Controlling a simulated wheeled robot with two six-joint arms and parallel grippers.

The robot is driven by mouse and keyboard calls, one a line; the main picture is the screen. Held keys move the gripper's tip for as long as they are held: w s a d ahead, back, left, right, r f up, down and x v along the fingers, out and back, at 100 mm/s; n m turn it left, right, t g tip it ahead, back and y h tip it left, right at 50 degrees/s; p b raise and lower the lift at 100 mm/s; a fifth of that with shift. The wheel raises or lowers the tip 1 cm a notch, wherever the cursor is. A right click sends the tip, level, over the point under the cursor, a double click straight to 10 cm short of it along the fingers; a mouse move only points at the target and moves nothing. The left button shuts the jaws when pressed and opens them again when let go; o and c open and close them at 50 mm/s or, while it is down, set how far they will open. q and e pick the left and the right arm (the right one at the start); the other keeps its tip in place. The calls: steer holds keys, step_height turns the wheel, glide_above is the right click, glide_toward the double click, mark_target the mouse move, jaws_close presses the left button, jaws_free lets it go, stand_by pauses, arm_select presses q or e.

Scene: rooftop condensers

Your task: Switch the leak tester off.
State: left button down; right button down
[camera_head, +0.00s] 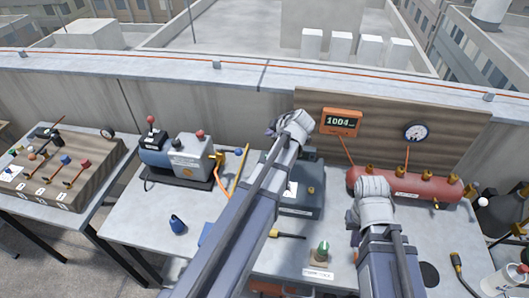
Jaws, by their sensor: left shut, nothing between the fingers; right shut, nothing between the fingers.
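No label naming the leak tester is readable, so I cannot tell for certain which device it is. An orange unit with a lit display (341,122) reads about 1004 on the back board. A dark grey box (303,203) with a brass knob and a white label stands on the table, partly hidden by my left arm. A small green-topped switch or knob (322,251) sits on a labelled plate at the front. My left gripper (291,125) is shut and empty, in front of the wall left of the display. My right gripper (372,187) is shut and empty, in front of the red tank.
A red tank (415,184) with brass valves stands right, below a round gauge (416,132). A blue and grey pump (183,158) with red knobs stands left. A screwdriver (287,235) and a blue item (177,224) lie on the table (135,215).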

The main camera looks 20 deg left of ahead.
arm_select(q)
steer(key=shift+f, duration=0.1)
arm_select(e)
steer(key=shift+f, duration=0.1)
